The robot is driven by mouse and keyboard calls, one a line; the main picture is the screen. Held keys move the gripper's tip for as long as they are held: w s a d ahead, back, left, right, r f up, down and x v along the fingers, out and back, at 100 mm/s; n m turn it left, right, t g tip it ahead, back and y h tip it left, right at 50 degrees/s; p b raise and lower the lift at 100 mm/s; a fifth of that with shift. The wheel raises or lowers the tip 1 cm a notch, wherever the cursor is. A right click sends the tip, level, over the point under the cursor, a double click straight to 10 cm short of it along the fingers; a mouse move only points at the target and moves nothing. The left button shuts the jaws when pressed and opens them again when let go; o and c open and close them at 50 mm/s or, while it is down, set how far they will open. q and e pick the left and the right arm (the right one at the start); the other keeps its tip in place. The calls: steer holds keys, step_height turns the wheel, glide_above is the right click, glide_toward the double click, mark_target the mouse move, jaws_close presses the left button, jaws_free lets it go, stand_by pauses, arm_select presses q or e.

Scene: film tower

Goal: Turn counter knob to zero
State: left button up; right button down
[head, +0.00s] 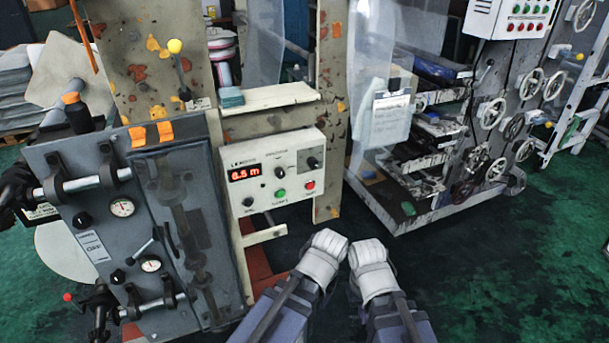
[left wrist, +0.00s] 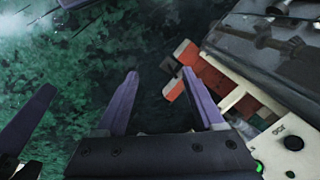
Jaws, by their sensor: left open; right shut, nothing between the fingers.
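The counter panel (head: 272,158) is a pale box with a red display (head: 244,174) reading about 6.5 m; the first digit is hard to tell. It bears a large black knob (head: 313,163), a small dark knob (head: 280,172), another dark knob (head: 248,201), a green button (head: 280,193) and a red button (head: 310,185). In the left wrist view a panel corner with a dark knob (left wrist: 293,142) shows at right. My left gripper (left wrist: 160,73) is open and empty, beside the panel. My right gripper (left wrist: 45,95) is shut and empty, left of it.
A grey cabinet (head: 190,260) with gauges and handles stands left of the panel. A machine with several handwheels (head: 491,111) is at right. A white shelf (head: 268,98) juts out above the panel. Green floor (head: 480,270) is clear at lower right.

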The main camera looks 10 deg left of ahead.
arm_select(q)
steer(key=w+a+r+n+t+y+p, duration=0.1)
steer(key=w+a+r+n+t+y, duration=0.2)
steer(key=w, duration=0.5)
steer(key=w+a+r+n+t+y, duration=0.1)
steer(key=w+a+r+n+t, duration=0.2)
steer(key=w, duration=0.6)
steer(key=n+t+y, duration=0.2)
steer(key=n+t, duration=0.1)
steer(key=t, duration=0.1)
glide_toward(281, 173)
steer(key=w, duration=0.1)
steer(key=b+x, duration=0.1)
steer(key=x, duration=0.3)
steer(key=b+x, duration=0.1)
steer(key=x, duration=0.2)
steer(key=shift+a+f, duration=0.3)
steer(key=shift+f, duration=0.15)
steer(key=shift+w+a+f, duration=0.15)
steer(key=shift+w+a, duration=0.15)
steer(key=shift+w, duration=0.1)
jaws_close()
